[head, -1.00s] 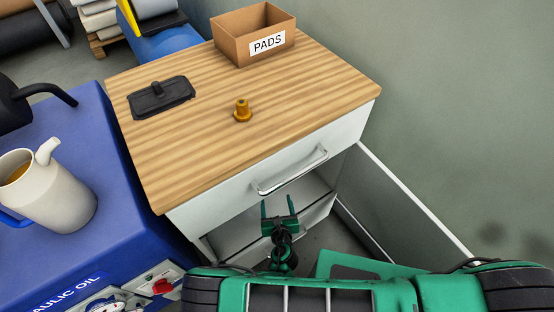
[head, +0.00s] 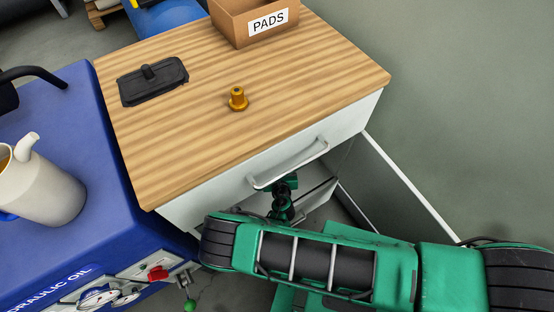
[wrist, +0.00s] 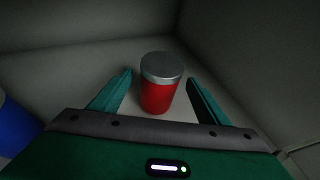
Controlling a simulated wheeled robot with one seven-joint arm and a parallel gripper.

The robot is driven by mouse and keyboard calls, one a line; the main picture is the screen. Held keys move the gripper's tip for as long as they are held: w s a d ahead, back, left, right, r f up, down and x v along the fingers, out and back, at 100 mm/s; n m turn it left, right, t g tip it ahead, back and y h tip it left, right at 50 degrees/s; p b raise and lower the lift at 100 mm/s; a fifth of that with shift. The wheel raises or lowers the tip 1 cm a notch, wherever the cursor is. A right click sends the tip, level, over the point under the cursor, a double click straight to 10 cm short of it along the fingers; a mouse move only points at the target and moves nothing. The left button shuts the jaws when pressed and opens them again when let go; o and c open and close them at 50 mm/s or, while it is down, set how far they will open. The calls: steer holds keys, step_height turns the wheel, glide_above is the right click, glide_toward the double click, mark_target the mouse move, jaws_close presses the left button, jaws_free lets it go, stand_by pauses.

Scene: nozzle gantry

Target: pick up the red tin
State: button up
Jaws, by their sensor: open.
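The red tin (wrist: 158,95) with a grey lid stands upright in the wrist view, on the floor of a dim, pale compartment. My gripper (wrist: 160,88) is open, its two green fingers pointing inward with the tin between them in the picture; I cannot tell whether either finger touches it. In the head view my gripper's wrist part (head: 284,188) shows below the drawer handle, and its fingers are hidden under the cabinet front. The tin is not visible in the head view.
The cabinet's wooden top (head: 200,150) holds a brass nozzle (head: 238,99), a black pad holder (head: 152,82) and a PADS box (head: 250,22). An open door (head: 412,190) stands right. A blue unit (head: 60,180) with a jug (head: 40,188) is left. A blue thing (wrist: 14,125) shows in the wrist view.

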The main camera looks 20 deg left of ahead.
steer(key=shift+x, duration=1.55)
steer(key=shift+r, duration=0.1)
steer(key=c, duration=1.4)
steer(key=shift+r, duration=0.15)
